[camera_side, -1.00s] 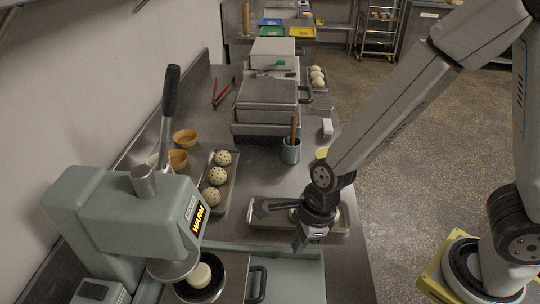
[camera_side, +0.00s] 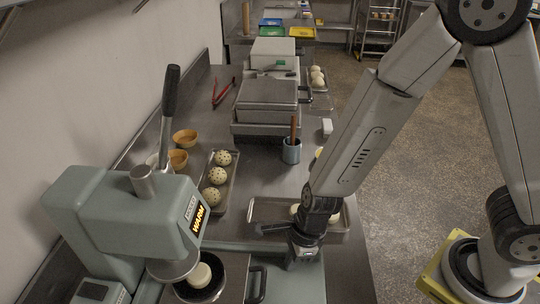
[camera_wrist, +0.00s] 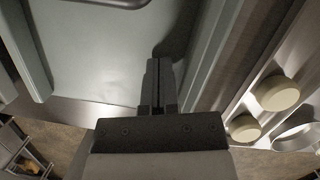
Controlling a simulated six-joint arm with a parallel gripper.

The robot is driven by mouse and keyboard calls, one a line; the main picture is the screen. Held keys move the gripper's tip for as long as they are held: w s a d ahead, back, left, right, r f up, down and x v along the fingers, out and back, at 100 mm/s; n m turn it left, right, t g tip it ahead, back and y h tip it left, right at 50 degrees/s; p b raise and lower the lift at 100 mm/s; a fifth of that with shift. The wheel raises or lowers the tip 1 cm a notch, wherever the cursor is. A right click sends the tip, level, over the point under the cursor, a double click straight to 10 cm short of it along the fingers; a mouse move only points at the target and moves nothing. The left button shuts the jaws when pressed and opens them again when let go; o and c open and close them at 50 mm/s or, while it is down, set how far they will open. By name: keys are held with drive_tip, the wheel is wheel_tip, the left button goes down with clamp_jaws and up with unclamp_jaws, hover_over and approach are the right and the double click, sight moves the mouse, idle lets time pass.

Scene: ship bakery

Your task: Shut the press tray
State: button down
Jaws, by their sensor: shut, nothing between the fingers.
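The press (camera_side: 130,225) stands at the lower left with a lit WARM sign. Its press tray (camera_side: 232,277) is slid out to the right from under the press head and carries a dark round plate with a pale dough piece (camera_side: 201,274). The tray's dark handle (camera_side: 257,285) stands at its right end; part of a dark bar, likely this handle, shows at the top of the wrist view (camera_wrist: 118,3). My gripper (camera_side: 291,265) points down, shut and empty, to the right of the handle and apart from it. Its closed fingers show in the wrist view (camera_wrist: 156,85), over the pale press base (camera_wrist: 95,50).
A metal tray (camera_side: 265,208) with pale dough rounds (camera_wrist: 276,93) lies just behind my gripper. A tray of speckled balls (camera_side: 214,197), bowls (camera_side: 178,159) and a cup with a brush (camera_side: 291,151) stand farther back. The upright press lever (camera_side: 170,110) rises above the press.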

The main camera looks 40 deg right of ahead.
sight(267, 266)
drive_tip(key=shift+w+a+r, duration=0.2)
drive_tip(key=shift+w+a, duration=0.25)
drive_tip(key=shift+a, duration=0.4)
drive_tip(key=shift+w+a+r, duration=0.15)
drive_tip(key=shift+w+a, duration=0.3)
drive_tip(key=shift+a, duration=0.4)
drive_tip(key=shift+w+a, duration=1.5)
drive_tip(key=shift+a, duration=0.05)
drive_tip(key=shift+w+a, duration=0.15)
drive_tip(key=shift+w, duration=0.05)
drive_tip(key=shift+r, duration=0.1)
drive_tip(key=shift+s+d+f, duration=0.15)
drive_tip(key=shift+s+d, duration=0.2)
drive_tip(key=shift+d, duration=0.25)
drive_tip(key=shift+s+d+f, duration=0.15)
drive_tip(key=shift+s+d, duration=0.2)
drive_tip(key=shift+d, duration=0.3)
drive_tip(key=shift+s+d+f, duration=0.15)
drive_tip(key=shift+s+d, duration=0.2)
drive_tip(key=shift+d, duration=0.25)
drive_tip(key=v, duration=1)
drive_tip(key=shift+d, duration=0.15)
